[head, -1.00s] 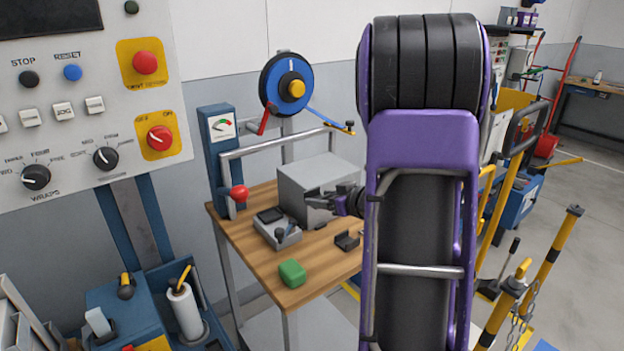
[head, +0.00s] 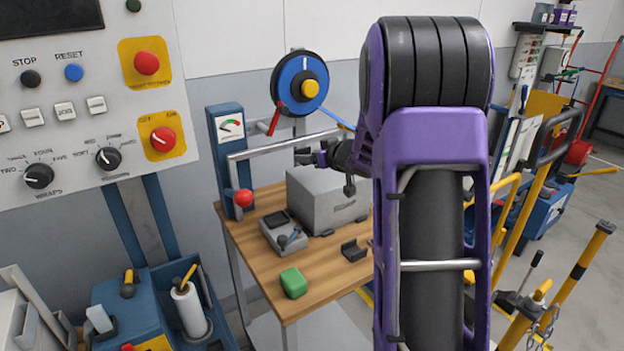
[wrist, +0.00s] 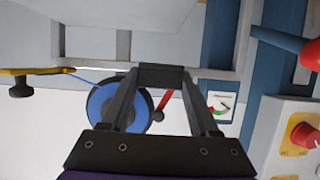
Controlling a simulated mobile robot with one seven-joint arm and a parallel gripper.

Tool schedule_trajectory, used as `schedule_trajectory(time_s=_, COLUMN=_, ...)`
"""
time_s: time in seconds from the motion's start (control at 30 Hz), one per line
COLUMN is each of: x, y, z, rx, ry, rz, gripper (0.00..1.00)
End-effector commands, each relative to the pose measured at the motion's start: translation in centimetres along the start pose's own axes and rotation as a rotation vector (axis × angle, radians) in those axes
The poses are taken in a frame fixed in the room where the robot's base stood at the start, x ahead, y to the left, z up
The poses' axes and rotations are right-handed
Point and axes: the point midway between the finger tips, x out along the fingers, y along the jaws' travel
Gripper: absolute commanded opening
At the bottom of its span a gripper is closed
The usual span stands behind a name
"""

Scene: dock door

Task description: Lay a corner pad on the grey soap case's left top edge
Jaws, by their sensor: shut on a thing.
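The grey soap case (head: 325,205) stands on the wooden table (head: 262,250) in the head view. My gripper (head: 304,157) is above the case's top, toward its left side, with a visible gap below it. In the wrist view my gripper (wrist: 162,76) is shut on a dark corner pad (wrist: 162,75), which spans the two fingertips. Another black corner pad (head: 353,250) lies on the table in front of the case. My arm hides the case's right end. I cannot tell the case clearly in the wrist view.
A small grey device (head: 284,233) stands left of the case, and a green block (head: 293,283) lies near the table's front. A metal rail (head: 275,147) runs behind the case from the blue gauge post (head: 228,150). A blue strap reel (head: 299,82) hangs behind.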

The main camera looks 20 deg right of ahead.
Motion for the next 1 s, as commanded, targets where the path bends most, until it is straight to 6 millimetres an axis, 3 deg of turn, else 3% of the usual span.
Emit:
schedule_trajectory(time_s=0.33, x=1.9, y=0.0, z=4.6, rx=0.0, ry=-0.002, rz=0.001, gripper=0.09)
schedule_trajectory(time_s=0.83, x=2.2, y=0.1, z=5.5, rx=-0.001, ry=0.0, rz=0.001, gripper=0.09)
schedule_trajectory(time_s=0.87, x=2.1, y=0.1, z=5.3, rx=-0.002, ry=0.0, rz=0.001, gripper=0.67)
schedule_trajectory(time_s=1.0, x=2.1, y=0.1, z=5.3, rx=-0.002, ry=0.0, rz=0.001, gripper=0.92)
